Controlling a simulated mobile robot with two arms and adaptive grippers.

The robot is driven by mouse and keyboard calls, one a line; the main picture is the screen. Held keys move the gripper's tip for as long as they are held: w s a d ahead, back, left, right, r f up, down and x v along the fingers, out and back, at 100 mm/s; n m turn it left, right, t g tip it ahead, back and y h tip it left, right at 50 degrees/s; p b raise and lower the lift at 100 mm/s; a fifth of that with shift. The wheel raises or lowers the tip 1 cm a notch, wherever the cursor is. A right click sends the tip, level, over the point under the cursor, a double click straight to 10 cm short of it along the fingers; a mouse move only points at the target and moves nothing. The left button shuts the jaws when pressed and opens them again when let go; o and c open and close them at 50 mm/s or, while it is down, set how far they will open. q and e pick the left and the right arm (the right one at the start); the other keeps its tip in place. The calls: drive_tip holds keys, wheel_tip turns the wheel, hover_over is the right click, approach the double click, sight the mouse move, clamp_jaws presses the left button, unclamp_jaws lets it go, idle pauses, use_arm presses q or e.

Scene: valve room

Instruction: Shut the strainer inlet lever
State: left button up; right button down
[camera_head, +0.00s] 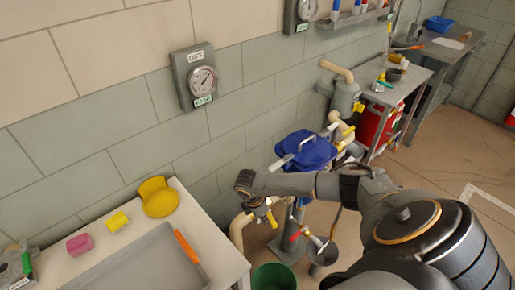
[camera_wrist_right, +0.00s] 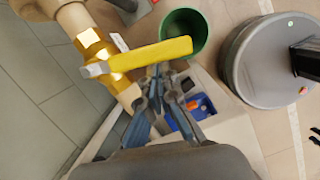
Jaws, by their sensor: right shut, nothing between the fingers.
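A yellow lever (camera_wrist_right: 150,57) sits on a brass valve (camera_wrist_right: 93,45) in a beige pipe (camera_wrist_right: 72,15) in the right wrist view. It points to the right, slanting across the pipe's line. A small tag beside it is unreadable. In the head view a small yellow lever (camera_head: 272,218) shows just below my right wrist. The blue-lidded vessel (camera_head: 308,150) stands behind my right arm. My right gripper (camera_wrist_right: 158,82) is shut and empty, its fingertips close to the lever's near edge; I cannot tell whether they touch. My left gripper is out of view.
A red-handled valve (camera_head: 296,236) is close to the right of the lever. A bench (camera_head: 222,258) with a tray, sponge and yellow pads stands at the left. Floor at the right is open.

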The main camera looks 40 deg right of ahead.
sight(271, 217)
drive_tip(key=shift+s+d+n+p, duration=0.3)
drive_tip(key=shift+d+n+p, duration=0.15)
drive_tip(key=shift+d+n, duration=0.5)
drive_tip(key=shift+d, duration=0.1)
drive_tip(key=shift+s+d, duration=0.1)
drive_tip(key=shift+d, duration=0.05)
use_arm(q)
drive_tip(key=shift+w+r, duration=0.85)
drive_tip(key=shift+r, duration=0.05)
use_arm(e)
drive_tip(key=shift+s+d, duration=0.1)
drive_tip(key=shift+d, duration=0.15)
